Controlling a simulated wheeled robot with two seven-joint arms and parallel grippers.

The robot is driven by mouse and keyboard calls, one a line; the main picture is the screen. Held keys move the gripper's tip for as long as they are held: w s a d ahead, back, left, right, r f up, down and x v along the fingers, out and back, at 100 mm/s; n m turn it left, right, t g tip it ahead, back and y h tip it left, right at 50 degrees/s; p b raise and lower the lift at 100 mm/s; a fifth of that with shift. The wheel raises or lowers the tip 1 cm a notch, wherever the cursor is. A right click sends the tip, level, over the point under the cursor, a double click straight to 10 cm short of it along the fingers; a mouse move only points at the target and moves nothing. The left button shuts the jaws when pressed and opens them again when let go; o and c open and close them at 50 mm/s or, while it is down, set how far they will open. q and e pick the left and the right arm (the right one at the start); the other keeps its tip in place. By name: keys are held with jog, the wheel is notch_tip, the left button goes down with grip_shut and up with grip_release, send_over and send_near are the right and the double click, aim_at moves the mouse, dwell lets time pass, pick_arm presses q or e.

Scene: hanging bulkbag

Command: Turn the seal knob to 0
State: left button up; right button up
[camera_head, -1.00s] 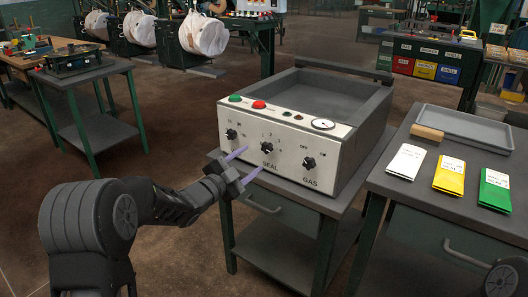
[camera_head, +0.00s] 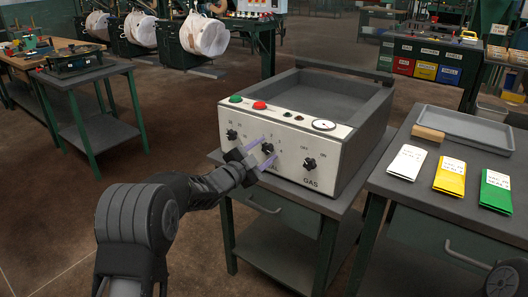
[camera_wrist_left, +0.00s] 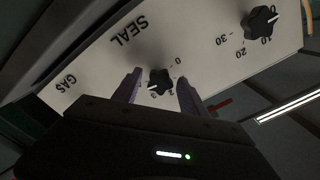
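The seal knob (camera_head: 267,149) is a black knob in the middle of the white front panel of the sealing machine (camera_head: 290,140). My left gripper (camera_head: 268,151) is at the panel in front of it. In the left wrist view, the seal knob (camera_wrist_left: 159,79) lies between the two separated fingers of my left gripper (camera_wrist_left: 159,88), with a gap showing on each side. Its white pointer mark seems to face the higher numbers, away from the 0; the exact number is too small to tell. My right gripper is out of view.
Green (camera_head: 235,98) and red (camera_head: 259,105) buttons sit above. A table with coloured packets (camera_head: 449,176) stands at the right.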

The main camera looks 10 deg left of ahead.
pick_arm(q)
grip_shut()
dwell(0.3)
